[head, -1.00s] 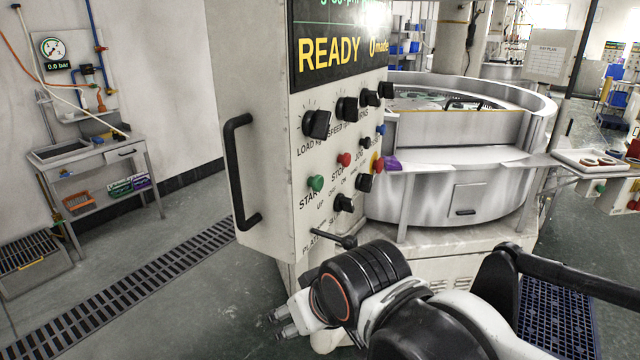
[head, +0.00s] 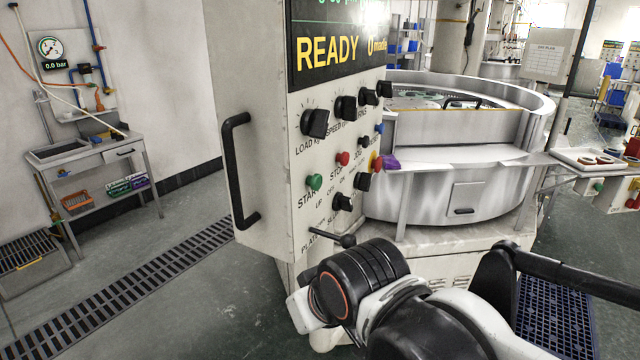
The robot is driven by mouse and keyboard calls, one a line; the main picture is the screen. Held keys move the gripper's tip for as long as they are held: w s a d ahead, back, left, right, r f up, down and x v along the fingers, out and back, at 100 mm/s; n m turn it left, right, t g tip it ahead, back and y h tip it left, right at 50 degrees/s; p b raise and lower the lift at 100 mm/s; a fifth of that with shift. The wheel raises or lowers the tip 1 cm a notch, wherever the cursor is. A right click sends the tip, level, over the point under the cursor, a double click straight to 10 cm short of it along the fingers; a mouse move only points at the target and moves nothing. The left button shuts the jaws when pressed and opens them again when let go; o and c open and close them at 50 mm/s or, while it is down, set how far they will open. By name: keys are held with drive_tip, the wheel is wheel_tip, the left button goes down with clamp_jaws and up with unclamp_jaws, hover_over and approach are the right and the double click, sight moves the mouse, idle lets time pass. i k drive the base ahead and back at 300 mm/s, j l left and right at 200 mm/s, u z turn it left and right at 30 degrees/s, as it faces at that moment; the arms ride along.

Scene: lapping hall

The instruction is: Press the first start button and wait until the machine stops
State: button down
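The machine's control panel (head: 270,170) stands in the middle, its screen (head: 340,45) reading READY in yellow. A green start button (head: 314,182) sits at the panel's lower left, with the label START beside it. A red stop button (head: 342,159) is to its right. Black knobs (head: 316,122) run along the row above. The round lapping machine (head: 440,185) is behind the panel to the right. My arm reaches in from the lower right, its wrist below the panel's buttons and apart from the green button in the picture. My gripper's fingers are hidden behind my wrist.
A black handle (head: 238,170) sticks out from the panel's left side. A lever with a black ball (head: 348,240) juts out low on the panel. A floor grating (head: 130,290) and open floor lie left. A tray of rings (head: 597,160) is at right.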

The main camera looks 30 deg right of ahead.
sight(315, 181)
drive_tip(key=k+u, duration=0.15)
drive_tip(key=k, duration=0.7)
drive_tip(key=j, duration=0.1)
